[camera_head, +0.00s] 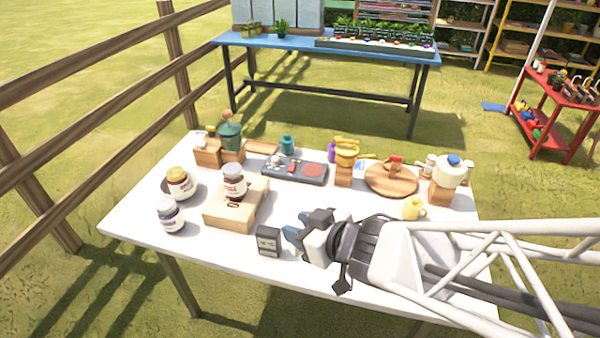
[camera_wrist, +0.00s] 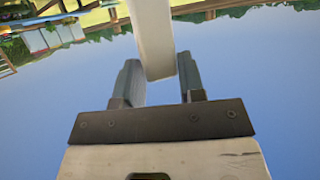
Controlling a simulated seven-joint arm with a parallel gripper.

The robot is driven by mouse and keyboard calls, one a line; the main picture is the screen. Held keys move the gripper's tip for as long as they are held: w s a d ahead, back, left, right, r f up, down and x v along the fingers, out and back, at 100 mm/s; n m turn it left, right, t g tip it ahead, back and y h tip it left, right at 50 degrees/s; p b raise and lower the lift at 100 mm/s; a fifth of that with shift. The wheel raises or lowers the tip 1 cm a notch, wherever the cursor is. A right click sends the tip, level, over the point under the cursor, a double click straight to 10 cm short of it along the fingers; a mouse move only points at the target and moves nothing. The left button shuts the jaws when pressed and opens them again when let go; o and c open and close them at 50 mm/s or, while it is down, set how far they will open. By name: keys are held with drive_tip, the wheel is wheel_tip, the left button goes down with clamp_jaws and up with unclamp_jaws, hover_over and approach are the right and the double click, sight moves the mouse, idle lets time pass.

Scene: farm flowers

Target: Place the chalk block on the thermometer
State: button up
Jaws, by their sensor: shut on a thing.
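My gripper (camera_head: 296,226) is over the front middle of the white table, fingers pointing left. In the wrist view, its two grey-blue fingers (camera_wrist: 160,84) are shut on a long white block, which looks like the chalk block (camera_wrist: 155,35); its far end runs out of the top of the picture. I cannot make out the block in the head view. A small dark grey box with a pale display, probably the thermometer (camera_head: 268,242), stands upright on the table just left of and below my fingertips. Its top looks bare.
A wooden box (camera_head: 228,217) with a jar (camera_head: 234,182) on it stands left of the dark box. Another jar (camera_head: 170,215) is farther left. A yellow mug (camera_head: 413,208) and a round wooden board (camera_head: 390,180) are at the right.

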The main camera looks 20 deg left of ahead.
sight(295, 256)
drive_tip(key=shift+s+a+g, duration=0.3)
drive_tip(key=shift+s+a, duration=0.15)
drive_tip(key=shift+s, duration=0.1)
drive_tip(key=shift+f, duration=2.55)
drive_tip(key=w+a, duration=0.3)
drive_tip(key=w, duration=0.1)
drive_tip(key=w+a+f, duration=0.1)
drive_tip(key=w+a, duration=0.6)
drive_tip(key=w, duration=0.1)
drive_tip(key=shift+w+a+f, duration=0.1)
drive_tip(key=shift+a+f, duration=0.1)
drive_tip(key=shift+a, duration=0.05)
drive_tip(key=shift+f, duration=1.75)
drive_tip(key=shift+f, duration=0.1)
